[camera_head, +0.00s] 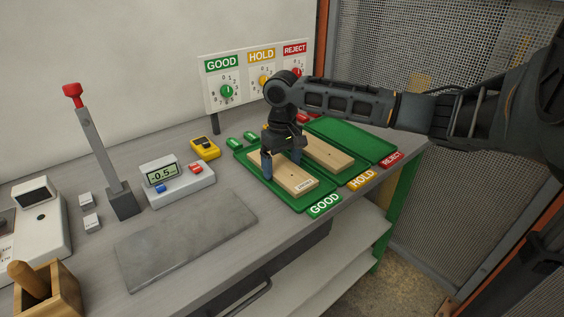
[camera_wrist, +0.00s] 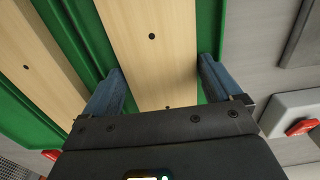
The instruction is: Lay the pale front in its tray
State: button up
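My gripper (camera_head: 281,167) points down over the green tray labelled GOOD (camera_head: 241,155). A pale wooden front (camera_head: 303,181) with a small white label near its front end lies lengthwise inside that tray. In the wrist view my gripper's blue fingers (camera_wrist: 161,82) stand apart, one on each side of the pale board (camera_wrist: 150,60), with slivers of green beside it. I see no clear contact with its edges. The middle of this board is partly hidden by my gripper. A second pale board (camera_head: 327,155) lies in the tray labelled HOLD (camera_head: 349,168).
The REJECT tray (camera_head: 375,147) at the right looks clear where visible. A gauge reading -0.5 (camera_head: 177,182), a yellow meter (camera_head: 205,148) and a grey slab (camera_head: 187,238) lie left of the trays. A dial panel (camera_head: 243,95) stands behind them.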

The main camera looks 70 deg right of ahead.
jog(key=shift+o, duration=0.6)
jog(key=shift+r, duration=0.1)
notch_tip(320, 180, up, 8)
jog(key=shift+f+b, duration=0.2)
jog(key=shift+b, duration=0.2)
